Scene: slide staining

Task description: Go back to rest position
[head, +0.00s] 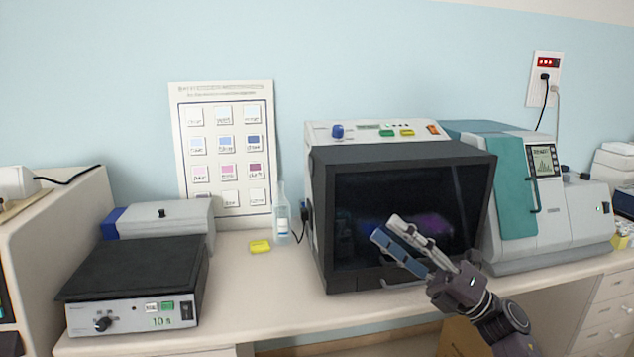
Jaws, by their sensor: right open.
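My right gripper (397,242) is in front of the dark window of the black-fronted machine (325,225), reaching in from the lower right. Its fingers point up and to the left and are open, with nothing seen held between them. The fingers overlap the window in the picture; I cannot tell whether they touch it. My left gripper is out of view.
A colour chart (188,110) leans at the wall. Bench front left of the gripper is clear.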

